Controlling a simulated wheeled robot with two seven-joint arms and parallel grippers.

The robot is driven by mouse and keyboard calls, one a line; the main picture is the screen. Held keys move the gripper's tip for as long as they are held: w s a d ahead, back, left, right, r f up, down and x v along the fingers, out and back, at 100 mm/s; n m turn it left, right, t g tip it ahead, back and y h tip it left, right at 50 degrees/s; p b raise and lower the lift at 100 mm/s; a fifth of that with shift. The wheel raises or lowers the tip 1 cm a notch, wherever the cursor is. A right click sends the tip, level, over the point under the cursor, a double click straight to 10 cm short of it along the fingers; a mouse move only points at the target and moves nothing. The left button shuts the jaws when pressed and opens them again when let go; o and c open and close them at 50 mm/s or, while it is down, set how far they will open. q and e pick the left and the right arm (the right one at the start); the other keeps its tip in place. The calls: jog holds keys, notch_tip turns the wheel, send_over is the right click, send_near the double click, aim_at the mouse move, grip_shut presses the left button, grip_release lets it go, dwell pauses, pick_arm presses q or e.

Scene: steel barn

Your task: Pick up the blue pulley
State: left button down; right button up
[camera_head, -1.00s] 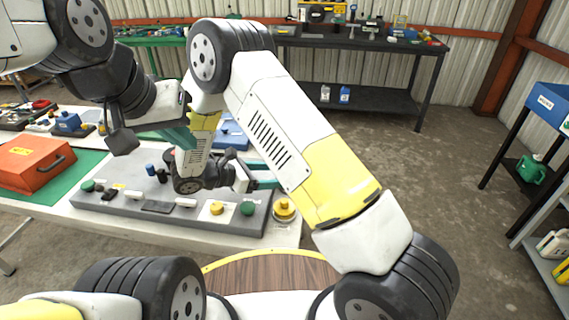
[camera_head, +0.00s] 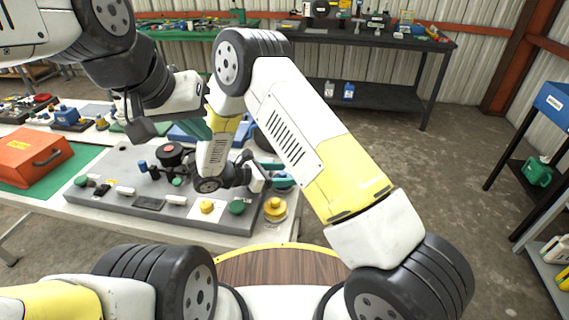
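A small patch of blue (camera_head: 284,186) shows beside the fingertips of my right gripper (camera_head: 284,174), above the yellow stepped pulley at the table's right end. It may be the blue pulley, but the fingers cover most of it. The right gripper points right, with its two teal fingers apart. I cannot tell whether they touch the blue thing. My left gripper (camera_head: 168,131) is above the back of the table. Its teal finger is partly hidden behind my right arm, so its opening is unclear.
A grey board (camera_head: 98,203) carries small blue, green, white and yellow parts. The yellow pulley (camera_head: 275,209) stands at its right end. An orange case (camera_head: 28,158) lies on a green mat at left. A dark workbench (camera_head: 375,40) stands behind.

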jog(key=c, duration=1.1)
jog(key=shift+s+f, duration=0.1)
grip_shut()
